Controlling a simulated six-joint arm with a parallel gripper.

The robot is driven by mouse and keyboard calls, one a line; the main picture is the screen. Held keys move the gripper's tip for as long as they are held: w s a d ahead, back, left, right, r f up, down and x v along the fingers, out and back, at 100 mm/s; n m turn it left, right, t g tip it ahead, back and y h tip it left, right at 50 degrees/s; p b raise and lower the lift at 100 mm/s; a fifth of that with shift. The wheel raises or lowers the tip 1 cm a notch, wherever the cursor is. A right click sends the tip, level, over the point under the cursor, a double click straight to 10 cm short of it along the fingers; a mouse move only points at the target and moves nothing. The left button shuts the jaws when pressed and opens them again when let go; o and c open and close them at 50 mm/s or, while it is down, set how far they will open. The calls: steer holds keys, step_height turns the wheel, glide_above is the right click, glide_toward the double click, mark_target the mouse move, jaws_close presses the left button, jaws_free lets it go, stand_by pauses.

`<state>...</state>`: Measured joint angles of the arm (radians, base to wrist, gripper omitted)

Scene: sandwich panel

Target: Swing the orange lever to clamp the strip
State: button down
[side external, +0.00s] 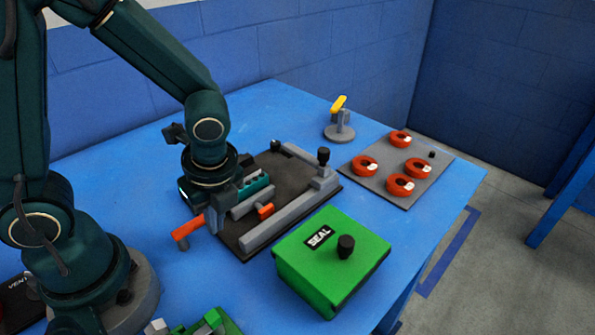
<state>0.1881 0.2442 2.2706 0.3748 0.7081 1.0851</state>
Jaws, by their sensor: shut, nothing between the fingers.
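The orange lever (188,228) sticks out at the left edge of the dark fixture plate (316,211). My gripper (217,228) points down right beside the lever's right end. Its fingers are shut with nothing between them. I cannot tell whether the fingers touch the lever. A grey strip (252,203) lies on the plate to the right of my gripper, next to a teal block with several dark holes (254,187). A small orange piece (265,210) sits at the strip's near side. My wrist and gripper hide the plate's left part.
A green box labelled SEAL (325,265) with a black knob stands in front of the plate. A grey board with several red rings (382,187) lies at the right. A yellow-topped grey stand (339,125) is behind. Green parts (210,324) lie at the near edge.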

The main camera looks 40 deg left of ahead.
steer(key=shift+a, duration=0.35)
steer(key=shift+w+a+n, duration=0.2)
steer(key=shift+a+n, duration=0.25)
steer(key=shift+n, duration=0.45)
steer(key=shift+w+a+n+g, duration=0.15)
steer(key=shift+a+n+g, duration=0.45)
steer(key=shift+n, duration=0.6)
steer(key=a+n, duration=0.2)
steer(key=n, duration=0.1)
steer(key=shift+n+g+h, duration=0.3)
steer(key=a+n, duration=0.1)
steer(key=n, duration=0.2)
steer(key=shift+s+a+n+g+h, duration=0.3)
steer(key=shift+s+a+h, duration=0.05)
steer(key=shift+a+h, duration=0.05)
steer(key=n, duration=0.1)
steer(key=s+a+n, duration=0.1)
steer(key=n, duration=0.2)
steer(key=shift+s+a+h, duration=0.2)
steer(key=shift+a+h, duration=0.15)
steer(key=shift+h, duration=0.05)
